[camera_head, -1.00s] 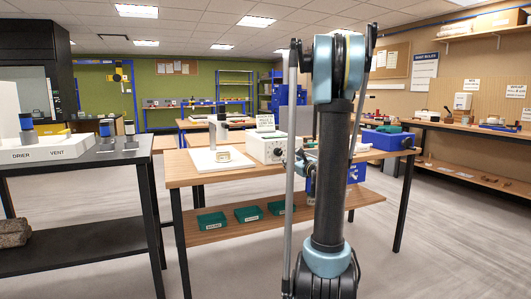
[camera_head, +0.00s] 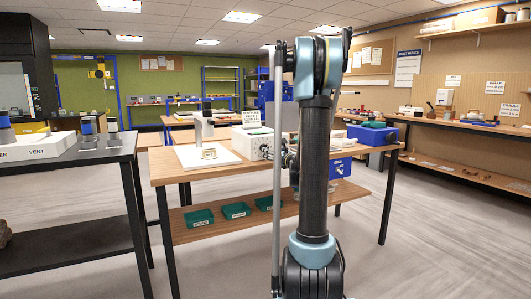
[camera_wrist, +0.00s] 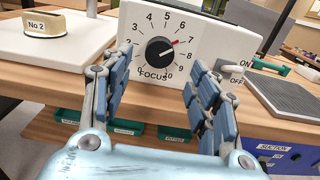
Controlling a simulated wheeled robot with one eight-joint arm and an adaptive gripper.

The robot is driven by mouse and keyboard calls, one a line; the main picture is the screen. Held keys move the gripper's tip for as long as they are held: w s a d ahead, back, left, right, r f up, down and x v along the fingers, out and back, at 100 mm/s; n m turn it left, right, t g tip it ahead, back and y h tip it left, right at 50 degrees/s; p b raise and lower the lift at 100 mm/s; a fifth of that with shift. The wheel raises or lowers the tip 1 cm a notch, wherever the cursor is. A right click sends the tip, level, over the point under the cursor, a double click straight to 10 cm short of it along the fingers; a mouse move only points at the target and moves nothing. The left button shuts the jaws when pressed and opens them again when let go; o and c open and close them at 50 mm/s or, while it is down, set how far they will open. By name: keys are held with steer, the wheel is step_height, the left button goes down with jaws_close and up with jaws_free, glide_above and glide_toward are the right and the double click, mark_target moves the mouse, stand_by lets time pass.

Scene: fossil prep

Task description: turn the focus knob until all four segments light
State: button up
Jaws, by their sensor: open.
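The focus knob (camera_wrist: 160,50) is a round black knob on the front of a white box (camera_wrist: 222,42), ringed by printed numbers with "FOCUS" below. Its red mark points up-right, close to the 7. The box also shows in the head view (camera_head: 250,141) on the wooden bench. My gripper (camera_wrist: 158,72) is open, its blue-padded fingers left and right of the knob in the picture. I see no contact with the knob, and the gap in depth is hard to judge. In the head view my arm largely hides the gripper. I cannot make out the four segments in either view.
An ON/OFF switch (camera_wrist: 236,76) sits at the dial's right. A pale block marked "No 2" (camera_wrist: 46,24) stands on a white base at the left. Green trays (camera_head: 237,210) lie on the lower shelf. A blue box (camera_head: 372,133) stands at the bench's right.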

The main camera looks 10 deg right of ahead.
steer(key=x, duration=0.7)
steer(key=shift+w, duration=0.1)
steer(key=c, duration=1.1)
